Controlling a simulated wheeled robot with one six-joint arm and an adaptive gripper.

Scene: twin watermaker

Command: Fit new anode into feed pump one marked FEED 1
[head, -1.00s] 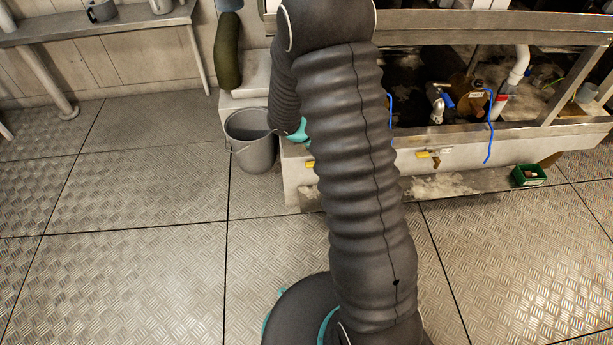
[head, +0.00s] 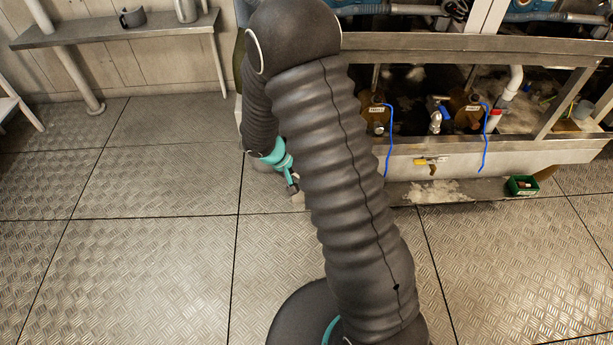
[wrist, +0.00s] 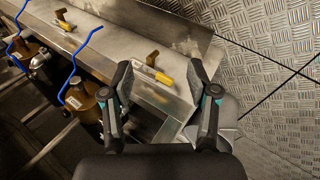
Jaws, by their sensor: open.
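Two brown-gold feed pump housings stand inside the bench frame in the head view: a left one (head: 377,117) and a right one (head: 470,110). Each has a small white label too small to read, so I cannot tell which is FEED 1. In the wrist view one housing (wrist: 88,98) shows close to my gripper and another (wrist: 22,50) farther off. My gripper (wrist: 160,76) is open and empty, above the bench's front ledge; it also shows in the head view (head: 291,184), left of the bench. I cannot make out a new anode.
A yellow-handled valve (wrist: 164,77) shows between my fingers on the ledge, and another (head: 430,161) sits farther along. Blue hoses (head: 389,140) hang over the bench front. Floor at left is clear.

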